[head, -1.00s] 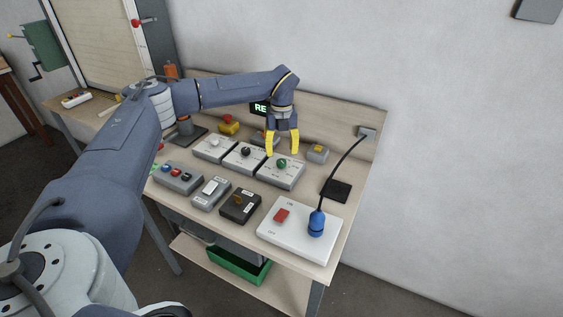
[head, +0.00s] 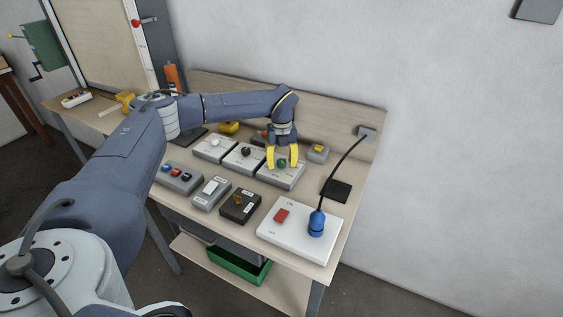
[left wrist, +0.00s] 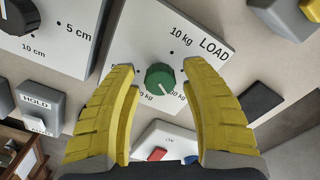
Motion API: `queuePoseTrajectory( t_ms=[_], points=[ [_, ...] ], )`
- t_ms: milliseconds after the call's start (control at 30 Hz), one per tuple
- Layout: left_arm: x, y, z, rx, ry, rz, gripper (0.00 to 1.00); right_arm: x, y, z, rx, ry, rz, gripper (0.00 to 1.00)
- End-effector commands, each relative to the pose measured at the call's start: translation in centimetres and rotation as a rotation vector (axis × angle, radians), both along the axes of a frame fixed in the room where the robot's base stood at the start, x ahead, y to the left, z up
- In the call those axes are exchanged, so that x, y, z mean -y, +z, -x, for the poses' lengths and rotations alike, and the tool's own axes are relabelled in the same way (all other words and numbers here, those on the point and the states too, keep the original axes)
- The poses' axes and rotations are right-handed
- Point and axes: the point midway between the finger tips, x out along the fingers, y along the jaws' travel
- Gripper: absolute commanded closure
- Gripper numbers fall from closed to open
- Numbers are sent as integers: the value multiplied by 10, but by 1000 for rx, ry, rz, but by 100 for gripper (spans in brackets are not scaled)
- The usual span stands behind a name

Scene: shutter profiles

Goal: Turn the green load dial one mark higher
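The green load dial (head: 281,163) sits on a light grey box marked LOAD (left wrist: 205,30). In the left wrist view the green dial (left wrist: 160,77) shows a pale pointer line towards the lower right, near a partly hidden kg label. My left gripper (head: 282,165) is above the box, its yellow fingers pointing down either side of the dial. In the left wrist view the left gripper (left wrist: 160,85) is open, with a gap between each finger and the dial. My right gripper is not in view.
Beside the load box stand a box with a black dial (head: 246,152) and one with a white dial (head: 214,142). A yellow-button box (head: 318,153) is close on the right. In front are a dark switch box (head: 240,205) and a white panel with a blue plug (head: 317,222).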

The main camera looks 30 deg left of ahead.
Motion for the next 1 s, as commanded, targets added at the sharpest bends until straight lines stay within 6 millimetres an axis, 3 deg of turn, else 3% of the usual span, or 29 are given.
queuePoseTrajectory(
  t_ms=[33, 367, 1000],
  points=[
    [0, 0, 0, 0, 0, 0, 61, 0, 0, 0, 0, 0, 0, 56],
    [0, 0, 0, 0, 0, 0, 99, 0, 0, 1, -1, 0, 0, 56],
    [0, 0, 0, 0, -16, 0, 100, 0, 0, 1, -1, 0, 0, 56]
  ],
)
